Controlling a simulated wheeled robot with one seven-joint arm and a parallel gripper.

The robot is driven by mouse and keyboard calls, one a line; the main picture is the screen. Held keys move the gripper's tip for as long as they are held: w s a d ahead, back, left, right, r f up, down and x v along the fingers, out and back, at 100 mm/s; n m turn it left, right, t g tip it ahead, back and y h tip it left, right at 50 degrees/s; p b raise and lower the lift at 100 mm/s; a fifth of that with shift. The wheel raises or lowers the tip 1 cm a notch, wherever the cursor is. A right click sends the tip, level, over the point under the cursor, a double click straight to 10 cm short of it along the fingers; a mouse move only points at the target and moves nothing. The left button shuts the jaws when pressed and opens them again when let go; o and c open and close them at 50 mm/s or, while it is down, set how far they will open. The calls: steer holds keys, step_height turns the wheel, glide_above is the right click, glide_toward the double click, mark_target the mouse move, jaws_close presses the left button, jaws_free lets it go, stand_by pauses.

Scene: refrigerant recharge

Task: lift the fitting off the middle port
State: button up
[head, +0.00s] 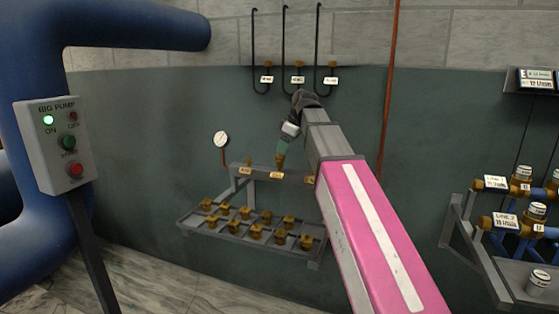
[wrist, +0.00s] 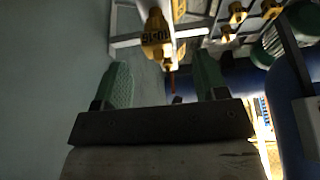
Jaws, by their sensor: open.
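A grey manifold bar (head: 262,175) with small labels on its front is mounted on the wall. A brass fitting (head: 279,160) shows at its middle port, partly covered by my gripper (head: 281,163). In the wrist view a brass piece with a yellow label (wrist: 155,36) lies ahead of the gap between my green fingers (wrist: 163,70), nearer the left finger. The fingers are apart and nothing is clamped between them. Whether either finger touches the fitting cannot be told.
A tray (head: 188,226) of several brass fittings sits below the bar. A pressure gauge (head: 221,140) is to the left. Hooked black hoses (head: 285,50) hang above. A blue pipe and pump box (head: 58,145) stand left; a valve rack (head: 480,235) is at right.

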mark_target(280, 157)
steer(key=shift+x, duration=2.8)
steer(key=shift+w+a, duration=0.1)
steer(key=shift+w, duration=0.05)
steer(key=shift+c, duration=0.3)
steer(key=c, duration=1)
